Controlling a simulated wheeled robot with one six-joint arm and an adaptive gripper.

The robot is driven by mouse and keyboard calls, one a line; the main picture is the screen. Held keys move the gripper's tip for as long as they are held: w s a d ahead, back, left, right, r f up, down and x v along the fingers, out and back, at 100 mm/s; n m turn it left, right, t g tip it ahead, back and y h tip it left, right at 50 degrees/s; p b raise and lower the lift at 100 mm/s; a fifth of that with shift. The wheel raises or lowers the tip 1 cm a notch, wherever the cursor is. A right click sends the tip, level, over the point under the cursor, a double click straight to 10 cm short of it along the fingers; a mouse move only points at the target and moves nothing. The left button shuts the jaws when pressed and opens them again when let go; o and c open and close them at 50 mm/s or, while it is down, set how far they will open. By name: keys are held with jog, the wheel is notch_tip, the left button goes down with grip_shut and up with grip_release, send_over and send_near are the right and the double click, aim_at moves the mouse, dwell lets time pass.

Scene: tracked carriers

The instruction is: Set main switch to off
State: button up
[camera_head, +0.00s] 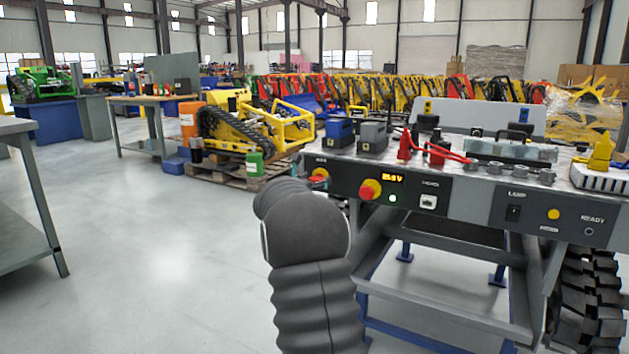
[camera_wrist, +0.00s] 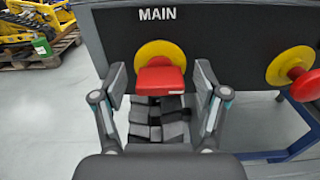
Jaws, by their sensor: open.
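The main switch (camera_wrist: 160,75) is a red handle on a round yellow plate, under the word MAIN on a dark panel. In the wrist view it sits between the fingers of my gripper (camera_wrist: 160,92), which are open on either side of it. I cannot tell whether a finger touches the handle.
A red button on a yellow ring (camera_head: 370,190) sits close right of the main switch, beside a lit display (camera_head: 392,178). A lamp switch (camera_head: 513,213) is farther right. Connectors and battery packs (camera_head: 373,138) stand on top. Open floor (camera_head: 160,250) lies left.

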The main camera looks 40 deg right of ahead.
jog(key=c, duration=1.2)
jog(key=shift+o, duration=0.2)
jog(key=shift+n, duration=0.3)
jog(key=n, duration=0.8)
jog(key=shift+w, duration=0.15)
jog(key=n+p, duration=0.2)
jog(key=n, duration=0.3)
jog(key=shift+a+f+p, duration=0.1)
jog(key=shift+p, duration=0.3)
jog(key=shift+f+n+p, duration=0.15)
jog(key=shift+n+p, duration=0.7)
jog(key=shift+n, duration=1.15)
